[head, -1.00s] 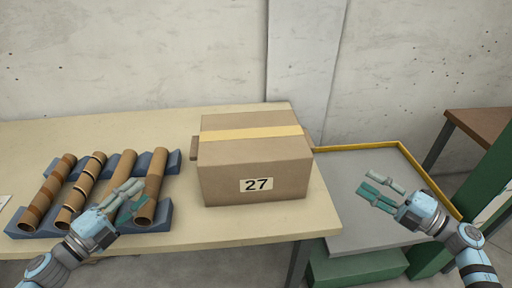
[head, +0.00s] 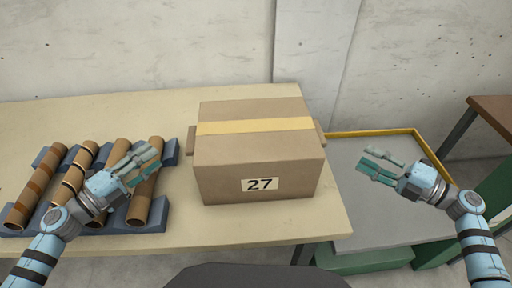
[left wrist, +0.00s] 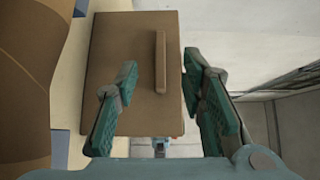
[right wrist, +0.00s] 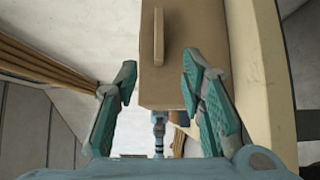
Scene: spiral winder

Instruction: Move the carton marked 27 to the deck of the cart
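The carton marked 27 (head: 258,160) is a brown box with a yellow tape strip, sitting upright on the beige table near its right end. A handle bar sticks out on each side of it. The cart deck (head: 375,205) is a grey surface with a yellow rim, right of the table and lower. My left gripper (head: 147,165) is open and empty, left of the carton and above the cardboard tubes. In the left wrist view the carton's side and handle (left wrist: 160,62) lie ahead between the fingers. My right gripper (head: 382,165) is open and empty above the deck, right of the carton, facing its other handle (right wrist: 158,38).
Several cardboard tubes (head: 75,180) lie in a blue rack (head: 170,150) on the left of the table. A brown-topped bench (head: 492,115) and green parts stand at the right. The wall is close behind the table. The visible deck is empty.

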